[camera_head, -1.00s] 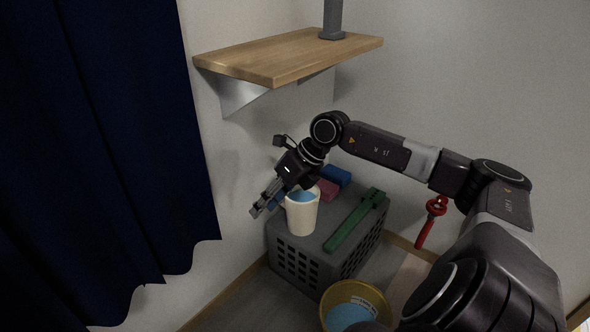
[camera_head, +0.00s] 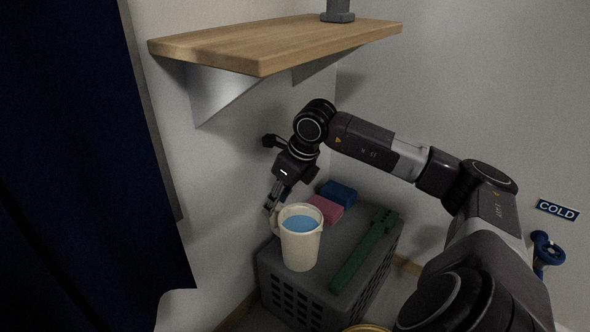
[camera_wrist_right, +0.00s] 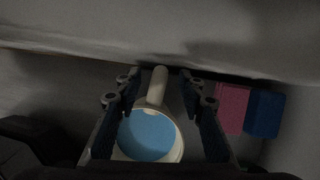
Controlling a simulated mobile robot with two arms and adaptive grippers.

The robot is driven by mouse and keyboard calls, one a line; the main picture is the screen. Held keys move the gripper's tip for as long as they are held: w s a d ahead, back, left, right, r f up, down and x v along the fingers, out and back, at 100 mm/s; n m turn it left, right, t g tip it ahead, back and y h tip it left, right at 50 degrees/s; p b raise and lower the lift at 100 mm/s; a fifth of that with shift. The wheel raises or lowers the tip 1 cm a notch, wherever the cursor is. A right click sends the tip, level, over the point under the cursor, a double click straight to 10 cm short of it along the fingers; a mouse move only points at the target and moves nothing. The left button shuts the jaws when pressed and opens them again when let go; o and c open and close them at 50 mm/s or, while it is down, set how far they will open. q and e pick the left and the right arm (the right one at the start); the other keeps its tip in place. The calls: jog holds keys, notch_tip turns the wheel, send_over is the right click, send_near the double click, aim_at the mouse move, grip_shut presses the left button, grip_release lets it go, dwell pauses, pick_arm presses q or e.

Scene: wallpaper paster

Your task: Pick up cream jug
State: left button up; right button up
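The cream jug (camera_head: 299,250) stands upright on a grey crate, with light-blue contents. Its handle is at the upper left, towards the wall. My right gripper (camera_head: 273,206) is beside this handle side. In the right wrist view, the jug (camera_wrist_right: 177,146) is seen from above. The open fingers of my right gripper (camera_wrist_right: 162,86) lie either side of the handle (camera_wrist_right: 157,86), with visible gaps between. Whether the fingertips are level with the handle in height is hard to tell. My left gripper is not in view.
The grey crate (camera_head: 283,285) also carries a pink block (camera_head: 326,210), a blue block (camera_head: 338,193) and a long green tool (camera_head: 366,250). A wooden shelf (camera_head: 270,45) juts out above my right arm. A wall is close behind the jug. A dark blue curtain (camera_head: 80,170) hangs left.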

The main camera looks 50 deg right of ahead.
jog(key=b+x, duration=0.1)
jog(key=x, duration=0.2)
jog(key=shift+w+f+b, duration=0.2)
jog(key=shift+b, duration=0.2)
jog(key=shift+r, duration=0.1)
jog(key=shift+c, duration=0.5)
grip_shut()
